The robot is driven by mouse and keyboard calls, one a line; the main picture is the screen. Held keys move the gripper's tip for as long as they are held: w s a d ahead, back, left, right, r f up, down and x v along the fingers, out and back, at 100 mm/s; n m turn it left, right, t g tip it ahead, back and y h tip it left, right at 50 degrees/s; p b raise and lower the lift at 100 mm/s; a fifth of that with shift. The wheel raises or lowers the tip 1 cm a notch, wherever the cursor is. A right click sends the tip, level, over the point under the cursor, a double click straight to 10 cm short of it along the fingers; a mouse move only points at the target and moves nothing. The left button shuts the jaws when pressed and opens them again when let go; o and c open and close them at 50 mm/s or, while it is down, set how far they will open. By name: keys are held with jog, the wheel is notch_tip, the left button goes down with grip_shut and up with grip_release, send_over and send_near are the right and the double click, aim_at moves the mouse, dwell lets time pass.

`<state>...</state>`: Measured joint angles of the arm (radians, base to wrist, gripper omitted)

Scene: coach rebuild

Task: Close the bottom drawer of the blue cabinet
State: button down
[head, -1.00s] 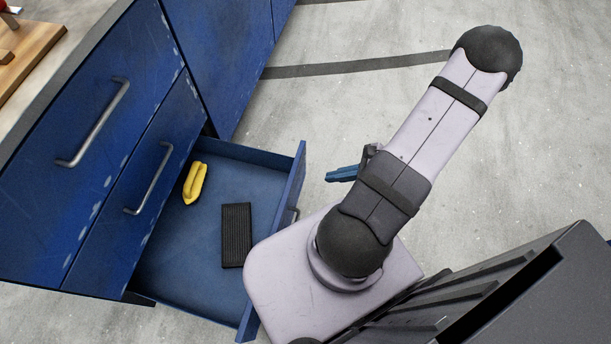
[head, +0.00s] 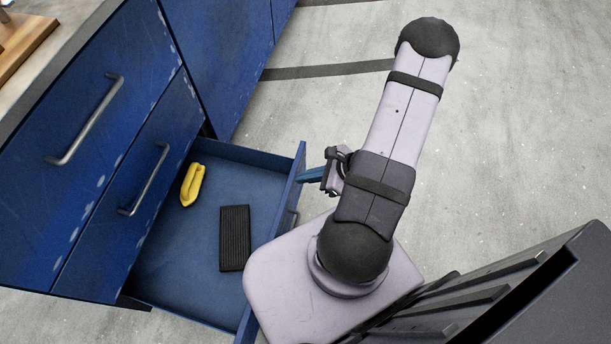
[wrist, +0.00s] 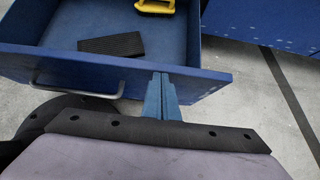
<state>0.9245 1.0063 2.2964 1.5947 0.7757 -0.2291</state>
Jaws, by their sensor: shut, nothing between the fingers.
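The bottom drawer (head: 268,157) of the blue cabinet (head: 105,120) is pulled out, its inside in plain view. A yellow object (head: 192,185) and a black ribbed block (head: 235,238) lie on its floor. In the wrist view the drawer front (wrist: 215,75) spans the picture, with its bar handle (wrist: 75,90) left of my fingers. My gripper (head: 310,174) is shut and empty. Its blue fingertips (wrist: 160,85) are at the outer face of the drawer front, right of the handle. I cannot tell whether they touch it.
The two upper drawers with handles (head: 88,120) (head: 148,180) are shut. A worktop with a wooden board (head: 22,45) is at the upper left. Open grey floor (head: 510,140) with dark stripes lies to the right.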

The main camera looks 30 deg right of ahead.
jog(key=shift+w+a, duration=0.1)
jog(key=shift+a, duration=0.05)
jog(key=w+a+b, duration=0.5)
jog(key=w+a, duration=1.5)
jog(key=shift+w+a, duration=0.25)
jog(key=shift+w, duration=0.05)
jog(key=shift+s+d+b, duration=0.1)
jog(key=shift+b, duration=0.2)
